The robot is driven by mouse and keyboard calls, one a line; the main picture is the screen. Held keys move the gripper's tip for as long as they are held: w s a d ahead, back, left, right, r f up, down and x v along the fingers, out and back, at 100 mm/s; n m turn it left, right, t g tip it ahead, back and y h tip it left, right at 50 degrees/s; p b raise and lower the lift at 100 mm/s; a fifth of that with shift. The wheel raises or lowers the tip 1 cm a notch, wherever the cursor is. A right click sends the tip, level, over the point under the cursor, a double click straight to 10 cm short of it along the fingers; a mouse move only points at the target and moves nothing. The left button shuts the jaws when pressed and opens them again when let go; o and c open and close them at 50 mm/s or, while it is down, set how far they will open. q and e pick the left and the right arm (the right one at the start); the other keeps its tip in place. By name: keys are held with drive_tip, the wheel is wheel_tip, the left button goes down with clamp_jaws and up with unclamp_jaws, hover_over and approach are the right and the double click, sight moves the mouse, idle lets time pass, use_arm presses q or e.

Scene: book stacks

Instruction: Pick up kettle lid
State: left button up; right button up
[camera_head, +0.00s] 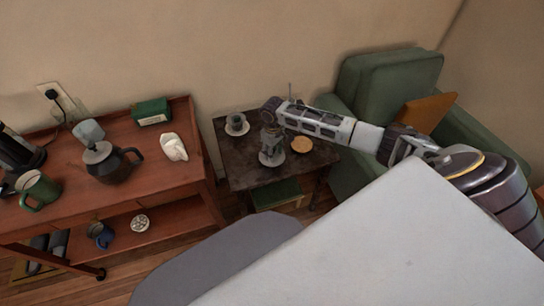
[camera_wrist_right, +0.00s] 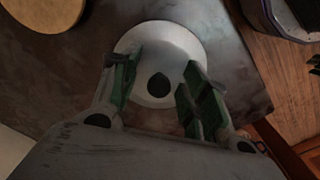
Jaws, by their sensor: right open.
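A pale round disc with a dark knob at its middle, which looks like the kettle lid (camera_wrist_right: 160,41), lies on the dark side table (camera_wrist_right: 90,55) in the right wrist view. In the head view the lid (camera_head: 265,160) shows as a pale rim under my right gripper (camera_head: 270,150). My right gripper points down and is open. In the wrist view its green-padded fingers (camera_wrist_right: 158,75) stand apart over the disc, one on each side of the knob. I cannot tell their exact height above it. My left gripper is not in view.
A round wooden coaster (camera_head: 301,145) lies right of the lid. A cup on a saucer (camera_head: 237,126) stands at the table's back left. A green armchair (camera_head: 385,80) stands behind right. A wooden cart (camera_head: 150,190) at left holds a dark pot (camera_head: 115,168) and a green mug (camera_head: 38,190).

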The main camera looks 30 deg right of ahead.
idle(0.4)
clamp_jaws()
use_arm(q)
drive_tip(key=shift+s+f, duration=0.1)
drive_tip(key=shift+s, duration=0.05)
use_arm(e)
drive_tip(key=shift+r, duration=0.1)
drive_tip(key=shift+r, duration=0.8)
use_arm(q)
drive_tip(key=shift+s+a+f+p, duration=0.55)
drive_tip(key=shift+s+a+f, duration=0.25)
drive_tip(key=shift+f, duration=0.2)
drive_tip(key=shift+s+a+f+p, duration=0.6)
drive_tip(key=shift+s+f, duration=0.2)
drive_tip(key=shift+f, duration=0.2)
use_arm(e)
drive_tip(key=shift+r, duration=4.15)
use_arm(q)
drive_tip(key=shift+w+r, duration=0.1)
